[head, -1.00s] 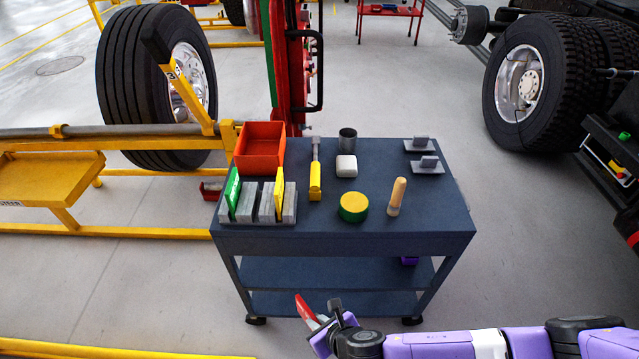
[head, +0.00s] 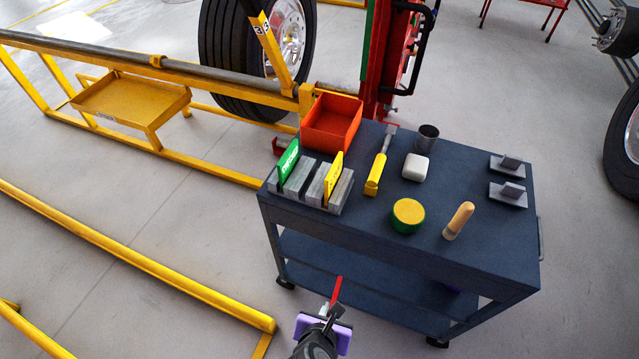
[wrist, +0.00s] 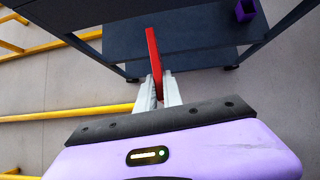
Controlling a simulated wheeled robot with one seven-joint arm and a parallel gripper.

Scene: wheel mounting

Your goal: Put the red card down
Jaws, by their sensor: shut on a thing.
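The red card (head: 337,289) is held on edge in my gripper (head: 331,308), low in front of the dark blue cart (head: 400,240). In the wrist view the red card (wrist: 154,55) stands up between the two pale fingers of my gripper (wrist: 159,88), which are shut on its lower end. A grey slotted rack (head: 318,185) stands at the cart top's left front corner. A green card (head: 287,160) and a yellow card (head: 334,176) stand upright in it, with slots between them that look empty.
On the cart top are an orange-red bin (head: 331,122), a yellow-handled tool (head: 376,174), a white block (head: 416,167), a green-yellow round (head: 408,215), a wooden peg (head: 459,220), a dark cup (head: 427,138) and grey holders (head: 508,194). Yellow rails (head: 130,260) lie left, with clear floor between.

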